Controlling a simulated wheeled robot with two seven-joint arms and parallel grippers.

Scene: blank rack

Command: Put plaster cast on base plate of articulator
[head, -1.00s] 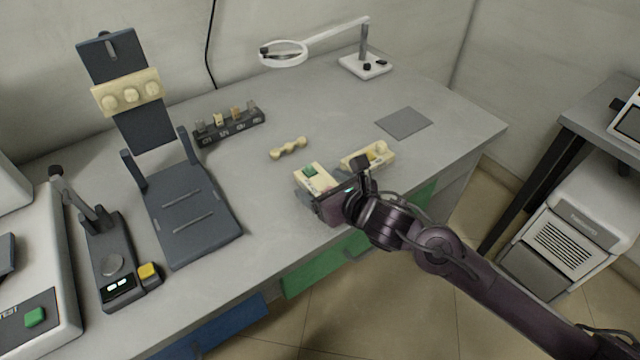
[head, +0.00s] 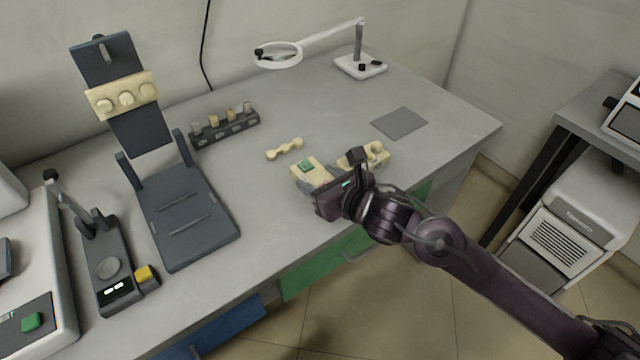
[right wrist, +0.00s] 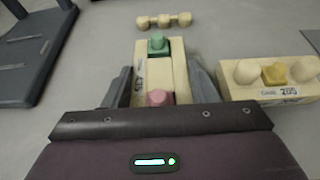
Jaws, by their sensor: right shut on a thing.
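The plaster cast (head: 312,172) is a cream block with a green tooth on top, near the table's front edge. In the right wrist view the cast (right wrist: 152,75) also shows a pink tooth at its near end. My right gripper (head: 312,183) is shut on it, with one grey finger along each side. I cannot tell whether the cast touches the table. The dark articulator stands at the left; its base plate (head: 187,222) is bare, with two raised ribs. Its tilted-up upper part (head: 140,130) carries a cream cast (head: 123,96). My left gripper is not in view.
A small knobbed cream piece (head: 284,149), a dark rack (head: 225,128), a grey mat (head: 399,123) and a magnifier lamp (head: 360,67) stand behind. A small device (head: 113,270) stands left of the articulator.

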